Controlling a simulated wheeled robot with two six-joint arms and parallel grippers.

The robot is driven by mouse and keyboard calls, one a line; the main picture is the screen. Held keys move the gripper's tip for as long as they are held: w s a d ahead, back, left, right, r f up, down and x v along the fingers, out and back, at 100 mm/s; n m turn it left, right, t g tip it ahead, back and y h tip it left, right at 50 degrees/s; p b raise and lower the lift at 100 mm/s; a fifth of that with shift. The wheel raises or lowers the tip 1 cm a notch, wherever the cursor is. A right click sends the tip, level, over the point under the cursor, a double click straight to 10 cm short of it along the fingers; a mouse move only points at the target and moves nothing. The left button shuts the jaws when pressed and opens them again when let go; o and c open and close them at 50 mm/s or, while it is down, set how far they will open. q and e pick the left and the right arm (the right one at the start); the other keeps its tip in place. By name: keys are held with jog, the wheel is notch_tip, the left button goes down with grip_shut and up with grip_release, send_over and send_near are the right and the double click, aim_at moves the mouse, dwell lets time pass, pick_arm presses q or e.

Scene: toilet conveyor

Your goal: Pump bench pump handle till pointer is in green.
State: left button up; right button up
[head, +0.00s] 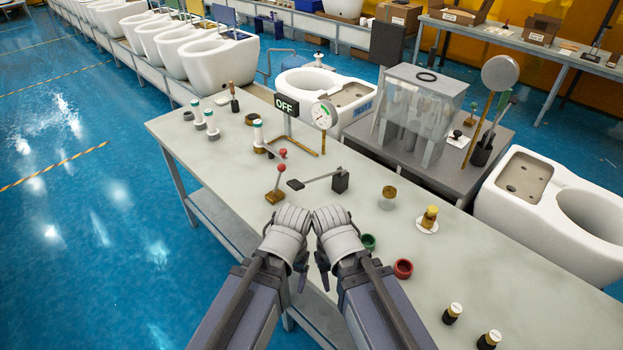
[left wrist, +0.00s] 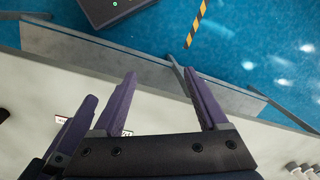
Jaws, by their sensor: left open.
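A pressure gauge (head: 323,115) with a white dial and a small green zone stands at the back of the bench; its pointer is too small to read surely. A thin grey lever (head: 318,178), which looks like the pump handle, runs from a dark block (head: 340,181) to a dark pad at its left end. My left gripper (head: 288,235) is open and empty, in front of the lever and apart from it. Its spread purple fingers show in the left wrist view (left wrist: 160,78). My right gripper (head: 334,232) is close beside it; its jaws are not clear.
A red-knobbed lever (head: 277,183) stands just beyond my grippers, with another red knob behind. An OFF sign (head: 286,105) stands near the gauge. Green (head: 368,242) and red (head: 403,268) rings lie to the right. The bench's (head: 235,190) left front is clear.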

pick_arm(q)
jog(key=shift+c, duration=0.3)
